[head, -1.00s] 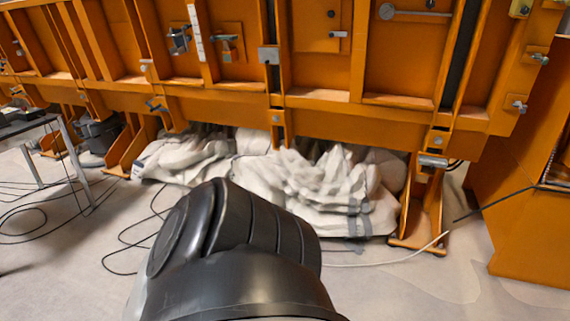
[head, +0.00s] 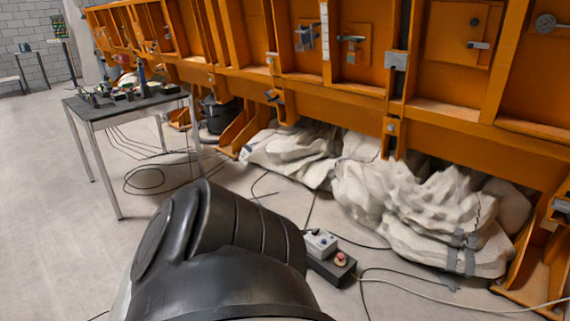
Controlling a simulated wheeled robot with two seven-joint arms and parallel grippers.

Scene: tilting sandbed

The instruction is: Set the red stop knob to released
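The red stop knob (head: 341,258) sits on top of a small dark box (head: 333,270) on the floor, just right of my dark arm part in the head view. A light grey control box with small knobs (head: 320,242) is beside it, partly behind my arm part. Whether the knob is pressed or released is too small to tell. Neither of my grippers is in view.
An orange steel sandbed wall (head: 350,75) runs along the back. White bulk bags (head: 430,210) lie beneath it. A grey table (head: 130,105) with small devices stands at left. Cables (head: 400,277) cross the floor. The left floor (head: 50,230) is mostly clear.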

